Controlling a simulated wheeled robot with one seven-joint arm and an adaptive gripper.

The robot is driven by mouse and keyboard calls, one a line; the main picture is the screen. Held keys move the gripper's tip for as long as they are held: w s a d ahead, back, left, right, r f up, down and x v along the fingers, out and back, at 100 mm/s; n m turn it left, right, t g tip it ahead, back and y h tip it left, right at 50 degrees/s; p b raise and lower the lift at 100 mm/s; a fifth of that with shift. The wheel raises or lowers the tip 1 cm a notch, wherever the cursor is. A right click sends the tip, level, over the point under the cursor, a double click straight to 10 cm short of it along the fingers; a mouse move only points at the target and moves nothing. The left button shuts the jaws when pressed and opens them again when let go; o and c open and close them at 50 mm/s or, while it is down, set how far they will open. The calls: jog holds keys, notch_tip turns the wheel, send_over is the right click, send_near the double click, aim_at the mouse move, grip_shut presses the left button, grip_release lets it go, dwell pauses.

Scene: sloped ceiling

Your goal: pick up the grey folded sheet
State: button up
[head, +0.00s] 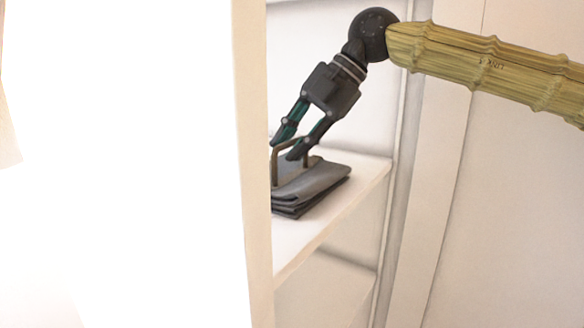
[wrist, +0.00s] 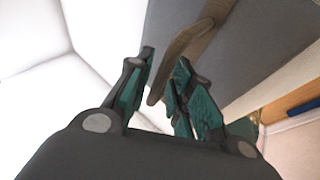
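The grey folded sheet (head: 316,186) lies in a layered stack on a white shelf, its left part hidden behind a pale upright panel. It fills the upper right of the wrist view (wrist: 262,45) as a grey surface. A tan-brown, handle-like strip (wrist: 190,45) rises from or stands at the sheet; I cannot tell if it is attached. My gripper (head: 286,147) points down over the sheet. In the wrist view my gripper (wrist: 166,60) has its fingers apart, with the strip's lower end showing between them. Whether the fingertips touch the strip or the sheet is unclear.
The white shelf (head: 345,208) has bare room in front of the sheet. A pale upright panel (head: 252,150) stands close on the left. The shelf unit's right side (head: 400,150) bounds the space, and another shelf level (head: 325,285) lies below.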

jog(key=shift+a+f, duration=0.1)
jog(key=shift+a, duration=0.05)
jog(key=shift+s, duration=0.1)
grip_shut()
